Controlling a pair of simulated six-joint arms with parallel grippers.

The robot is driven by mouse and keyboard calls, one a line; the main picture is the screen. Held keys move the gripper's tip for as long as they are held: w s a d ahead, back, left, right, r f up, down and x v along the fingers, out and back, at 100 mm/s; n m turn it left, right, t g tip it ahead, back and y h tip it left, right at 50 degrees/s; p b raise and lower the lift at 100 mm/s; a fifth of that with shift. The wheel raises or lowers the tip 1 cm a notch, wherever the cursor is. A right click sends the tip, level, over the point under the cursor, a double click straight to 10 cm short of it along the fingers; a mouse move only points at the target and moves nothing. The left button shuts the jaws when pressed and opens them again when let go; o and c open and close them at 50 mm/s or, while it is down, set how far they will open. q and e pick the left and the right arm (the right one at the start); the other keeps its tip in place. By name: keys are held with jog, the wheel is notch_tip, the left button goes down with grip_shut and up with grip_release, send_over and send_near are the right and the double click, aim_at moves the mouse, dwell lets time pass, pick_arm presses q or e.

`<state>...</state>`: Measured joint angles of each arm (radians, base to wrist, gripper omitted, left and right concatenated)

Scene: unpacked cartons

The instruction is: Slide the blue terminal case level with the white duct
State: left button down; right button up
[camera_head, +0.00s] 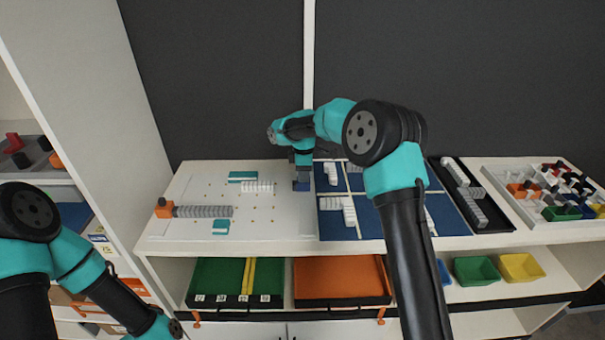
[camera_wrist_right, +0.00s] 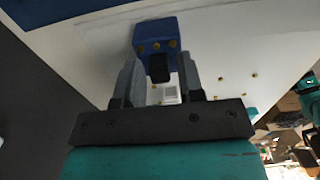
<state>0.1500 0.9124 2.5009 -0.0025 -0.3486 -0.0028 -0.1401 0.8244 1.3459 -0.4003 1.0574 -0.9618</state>
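The blue terminal case (camera_head: 302,186) stands on the white panel near its right edge, below my right gripper (camera_head: 302,172). In the right wrist view the blue case (camera_wrist_right: 155,45) has brass dots and a black part facing me. The two fingers of my right gripper (camera_wrist_right: 158,62) stand apart at either side of its near end; whether they press on it I cannot tell. A white ribbed duct (camera_head: 258,186) lies on the panel left of the case, with a gap between. My left arm shows at the lower left, its gripper out of view.
A grey ribbed piece (camera_head: 203,211) with an orange end block (camera_head: 163,208) and two teal pieces (camera_head: 242,175) (camera_head: 221,227) lie on the panel. A blue tray (camera_head: 336,222) with white parts adjoins its right side.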

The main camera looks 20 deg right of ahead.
jog(key=shift+o, duration=0.7)
jog(key=shift+r, duration=0.1)
notch_tip(320, 180, up, 17)
dwell(0.4)
